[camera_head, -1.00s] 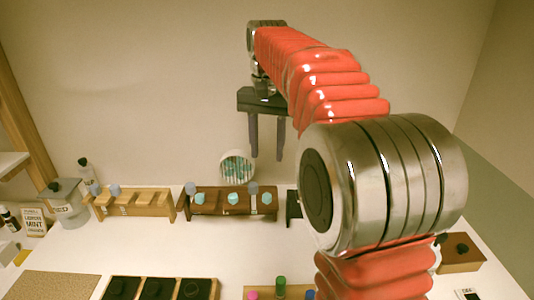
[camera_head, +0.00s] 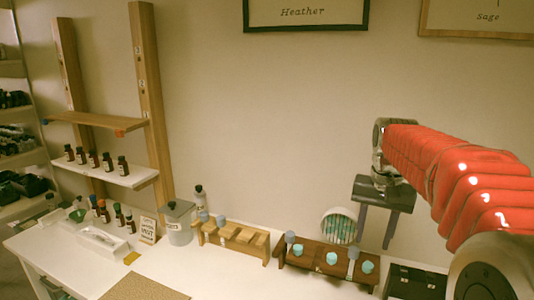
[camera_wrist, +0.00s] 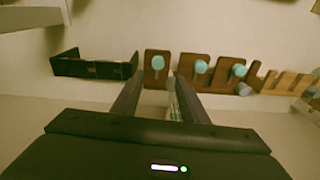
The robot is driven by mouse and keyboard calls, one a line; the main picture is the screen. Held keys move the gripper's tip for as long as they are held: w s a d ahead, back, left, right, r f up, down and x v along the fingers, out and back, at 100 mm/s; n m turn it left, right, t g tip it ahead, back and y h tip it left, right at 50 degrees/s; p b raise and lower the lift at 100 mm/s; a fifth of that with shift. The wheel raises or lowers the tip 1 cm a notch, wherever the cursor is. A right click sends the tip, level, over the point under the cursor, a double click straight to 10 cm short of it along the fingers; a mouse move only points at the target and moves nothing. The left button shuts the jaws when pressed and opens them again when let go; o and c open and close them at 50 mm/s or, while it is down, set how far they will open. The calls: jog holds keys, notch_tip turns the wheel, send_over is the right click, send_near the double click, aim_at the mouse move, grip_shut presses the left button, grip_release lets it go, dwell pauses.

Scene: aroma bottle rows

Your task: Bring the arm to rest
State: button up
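My gripper (camera_head: 375,227) hangs from the red-sleeved arm at the right of the head view, fingers pointing down. Its two dark fingers are apart with nothing held between them. It is above the back of the white table, in front of the wall, near a round white-rimmed container (camera_head: 339,228) with teal contents. In the wrist view my gripper (camera_wrist: 158,85) shows the same spread fingers. Beyond them is a dark brown rack (camera_wrist: 158,84) with teal-topped items; this rack also shows in the head view (camera_head: 318,272).
A light wooden rack (camera_head: 232,241), a grey canister (camera_head: 178,222) and a black box (camera_head: 415,284) stand along the table's back. Wall shelves (camera_head: 105,172) with dark bottles are at left. Framed signs (camera_head: 305,14) hang above. Air around the gripper looks clear.

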jog(key=s+a+f+n+t, duration=0.2)
jog(key=s+a, duration=0.3)
jog(key=s, duration=0.6)
jog(key=s+a+f+n+t, duration=0.2)
jog(key=s+a+f+n, duration=0.1)
jog(key=s, duration=0.9)
jog(key=shift+s+a+f+t, duration=0.3)
jog(key=shift+a+f, duration=0.35)
jog(key=shift+a, duration=0.3)
